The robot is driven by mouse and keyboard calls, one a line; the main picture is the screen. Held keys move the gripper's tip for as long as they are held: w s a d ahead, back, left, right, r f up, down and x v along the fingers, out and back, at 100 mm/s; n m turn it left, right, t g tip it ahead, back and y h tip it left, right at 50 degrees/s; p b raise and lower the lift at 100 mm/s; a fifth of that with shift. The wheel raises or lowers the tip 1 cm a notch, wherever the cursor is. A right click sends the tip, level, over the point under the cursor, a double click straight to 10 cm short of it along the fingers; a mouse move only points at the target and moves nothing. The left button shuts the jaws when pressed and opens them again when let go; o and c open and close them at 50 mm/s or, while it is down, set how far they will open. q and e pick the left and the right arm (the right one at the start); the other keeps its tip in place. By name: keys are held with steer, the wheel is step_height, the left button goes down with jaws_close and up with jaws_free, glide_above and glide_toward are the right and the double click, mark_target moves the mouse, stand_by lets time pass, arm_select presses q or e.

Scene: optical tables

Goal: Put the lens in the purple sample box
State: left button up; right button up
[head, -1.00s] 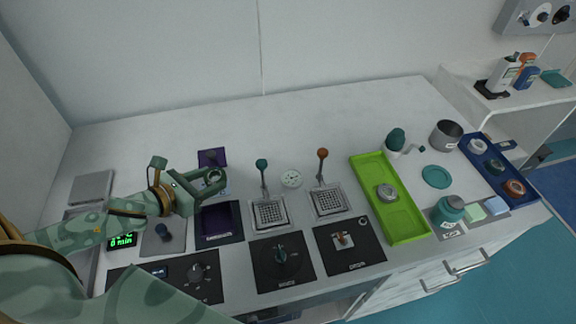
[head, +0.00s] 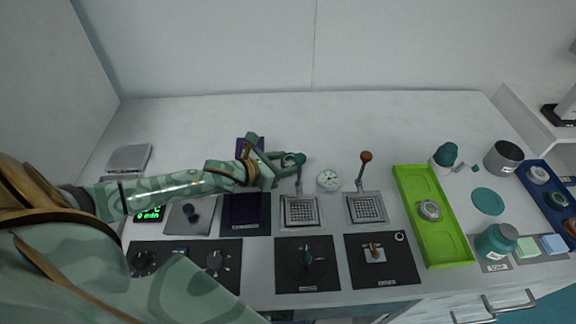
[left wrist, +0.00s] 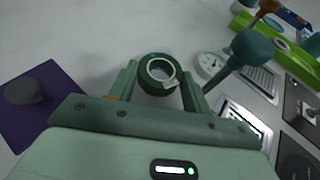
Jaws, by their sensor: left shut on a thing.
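The lens (left wrist: 158,72), a dark green ring with a clear middle and a small pale label, is held between the fingertips of my left gripper (left wrist: 163,86). In the head view the left gripper (head: 284,160) is shut on it, above the table beside the teal-knobbed lever. The purple sample box (head: 244,207) looks open, with a dark inside, and stands to the front left of the gripper. A purple plate with a grey knob, perhaps its lid (left wrist: 24,92), lies behind it. My forearm partly hides this plate in the head view. My right gripper is out of view.
A teal-knobbed lever (head: 299,160) and an orange-knobbed lever (head: 366,157) rise behind grid plates. A white dial (head: 328,180) lies between them. A green tray (head: 440,236) with a grey round part is to the right. The table's back is clear.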

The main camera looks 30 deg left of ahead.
arm_select(q)
steer(key=shift+w+d+f, duration=0.2)
steer(key=shift+w+f, duration=0.5)
steer(key=shift+f, duration=0.1)
steer(key=shift+s+r, duration=0.1)
